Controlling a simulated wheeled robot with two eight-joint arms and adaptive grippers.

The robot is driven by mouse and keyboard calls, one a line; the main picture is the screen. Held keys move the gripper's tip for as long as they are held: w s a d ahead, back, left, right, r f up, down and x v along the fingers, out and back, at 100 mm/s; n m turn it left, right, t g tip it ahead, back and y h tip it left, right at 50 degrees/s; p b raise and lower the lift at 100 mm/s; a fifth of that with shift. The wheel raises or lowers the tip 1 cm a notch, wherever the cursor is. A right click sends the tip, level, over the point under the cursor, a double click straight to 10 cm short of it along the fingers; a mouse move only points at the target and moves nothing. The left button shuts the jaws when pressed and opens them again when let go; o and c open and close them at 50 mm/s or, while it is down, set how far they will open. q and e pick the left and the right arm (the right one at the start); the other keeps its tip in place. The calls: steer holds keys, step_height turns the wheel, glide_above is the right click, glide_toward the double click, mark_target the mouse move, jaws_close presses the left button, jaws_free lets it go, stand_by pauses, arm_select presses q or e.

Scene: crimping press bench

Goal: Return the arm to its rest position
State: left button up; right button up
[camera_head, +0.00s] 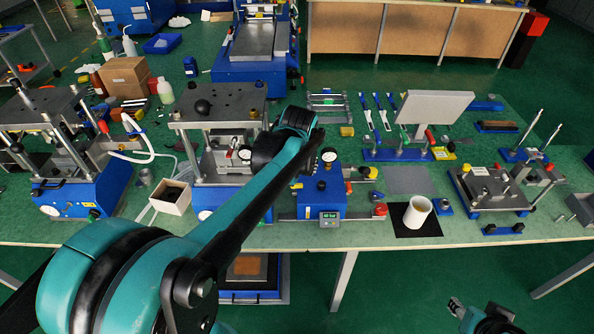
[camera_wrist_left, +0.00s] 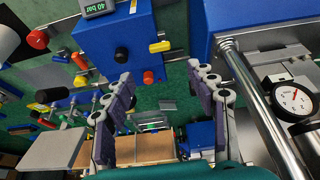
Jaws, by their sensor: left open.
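My left arm, teal and black, reaches from the bottom left of the head view over the bench (camera_head: 275,235). Its wrist end (camera_head: 298,120) is beside the press with the steel top plate (camera_head: 215,105); the arm hides its gripper there. In the left wrist view my left gripper (camera_wrist_left: 163,85) has its fingers wide apart with nothing between them. A blue control box (camera_head: 318,200) with a "40 bar" display is by the gripper; it also shows in the wrist view (camera_wrist_left: 115,45). My right gripper (camera_head: 462,310) is partly in view at the bottom right, apart from the bench.
A pressure gauge (camera_wrist_left: 292,100) and a steel post (camera_wrist_left: 262,110) are close at the right of the wrist view. A white cup (camera_head: 417,213) stands on a black mat (camera_head: 403,230). A wooden box (camera_head: 170,197) is left of the press.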

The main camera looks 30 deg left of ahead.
stand_by(0.3)
arm_select(q)
steer(key=s+d+f+m+t+h, duration=0.1)
steer(key=s+d+m, duration=0.5)
steer(key=s+d, duration=0.8)
steer(key=shift+s+f+t+h, duration=0.35)
steer(key=shift+s+t+h, duration=0.3)
steer(key=shift+t, duration=0.55)
steer(key=shift+w+d, duration=0.1)
